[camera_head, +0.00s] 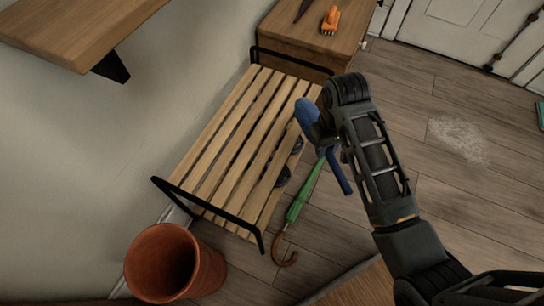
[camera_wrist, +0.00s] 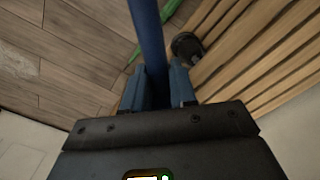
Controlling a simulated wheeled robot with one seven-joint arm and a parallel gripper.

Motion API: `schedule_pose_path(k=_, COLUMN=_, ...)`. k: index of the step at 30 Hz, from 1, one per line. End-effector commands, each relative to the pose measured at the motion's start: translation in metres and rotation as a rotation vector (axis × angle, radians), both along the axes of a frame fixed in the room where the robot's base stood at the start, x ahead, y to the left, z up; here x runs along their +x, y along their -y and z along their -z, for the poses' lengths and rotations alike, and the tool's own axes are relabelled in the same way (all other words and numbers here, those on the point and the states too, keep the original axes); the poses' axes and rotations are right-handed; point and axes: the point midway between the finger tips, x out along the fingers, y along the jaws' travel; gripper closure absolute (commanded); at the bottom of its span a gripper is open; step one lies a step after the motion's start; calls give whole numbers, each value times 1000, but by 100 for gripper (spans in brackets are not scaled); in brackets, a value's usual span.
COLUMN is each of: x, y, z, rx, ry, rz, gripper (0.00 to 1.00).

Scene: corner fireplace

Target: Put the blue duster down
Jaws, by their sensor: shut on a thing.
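The blue duster (camera_head: 308,113) shows in the head view beside the right edge of the slatted bench, its thick end toward the upper left and its thin blue handle (camera_head: 340,177) pointing down to the right. My gripper (camera_head: 327,142) is shut on it; my arm hides part of it. In the wrist view the blue shaft (camera_wrist: 147,35) runs up from between the two fingers of my gripper (camera_wrist: 158,88). The duster appears held above the floor; its exact height I cannot tell.
A terracotta pot (camera_head: 160,262) stands lower left. A wooden cabinet (camera_head: 300,45) bears an orange object (camera_head: 330,20). Floor with a pale patch (camera_head: 459,138) is open at right.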

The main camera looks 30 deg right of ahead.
Motion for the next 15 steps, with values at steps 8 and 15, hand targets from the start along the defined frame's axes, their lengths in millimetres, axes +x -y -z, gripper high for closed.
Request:
schedule_pose_path(k=8, x=18, y=-42, z=31, rx=0, ry=-1, rz=-6, gripper=100)
schedule_pose_path(k=15, x=38, y=-86, z=59, rx=1, ry=-1, rz=-4, gripper=100)
